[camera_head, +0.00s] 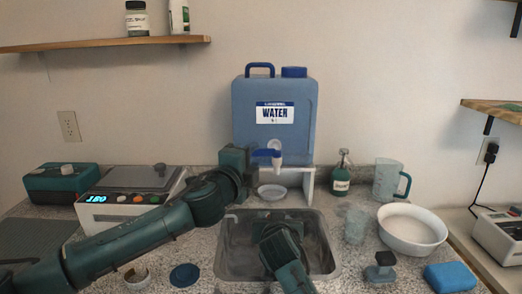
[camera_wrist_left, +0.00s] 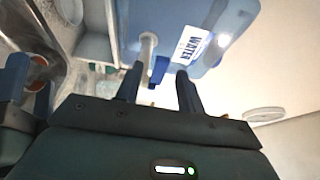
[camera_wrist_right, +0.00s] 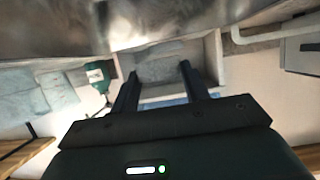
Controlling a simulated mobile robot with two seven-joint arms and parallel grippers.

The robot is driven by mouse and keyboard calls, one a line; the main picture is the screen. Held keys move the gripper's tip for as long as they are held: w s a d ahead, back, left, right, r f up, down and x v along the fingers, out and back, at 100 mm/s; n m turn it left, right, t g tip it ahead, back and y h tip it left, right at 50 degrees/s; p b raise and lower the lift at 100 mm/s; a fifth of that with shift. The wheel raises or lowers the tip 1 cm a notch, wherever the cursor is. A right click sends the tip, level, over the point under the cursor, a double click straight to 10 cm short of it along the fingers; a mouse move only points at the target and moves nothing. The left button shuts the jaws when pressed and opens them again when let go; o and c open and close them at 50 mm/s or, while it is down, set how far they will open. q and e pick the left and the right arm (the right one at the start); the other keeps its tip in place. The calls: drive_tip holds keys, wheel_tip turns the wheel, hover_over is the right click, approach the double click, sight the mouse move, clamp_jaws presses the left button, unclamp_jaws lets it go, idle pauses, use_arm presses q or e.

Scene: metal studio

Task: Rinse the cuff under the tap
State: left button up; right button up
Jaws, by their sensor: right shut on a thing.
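The blue water container (camera_head: 275,115) stands on a white stand above the sink (camera_head: 230,262). Its white tap (camera_head: 277,158) has a blue lever (camera_head: 264,153). My left gripper (camera_head: 250,160) is at the lever's left. In the left wrist view its fingers are apart, with the blue lever (camera_wrist_left: 159,70) beyond and between the tips. My right gripper (camera_wrist_right: 160,70) is low at the sink and shut on the cuff; its arm hides its fingers in the head view. A reddish-brown round shape (camera_wrist_left: 38,60) shows by it in the left wrist view. No stream is visible.
A small white dish (camera_head: 272,192) sits below the tap. To the right are a soap bottle (camera_head: 341,175), a pitcher (camera_head: 386,180), a glass (camera_head: 355,226), a white bowl (camera_head: 411,230) and a blue sponge (camera_head: 450,276). A device with a lit display (camera_head: 120,205) is left.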

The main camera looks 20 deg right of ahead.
sight(257, 153)
use_arm(q)
drive_tip(key=shift+x, duration=2.9)
clamp_jaws()
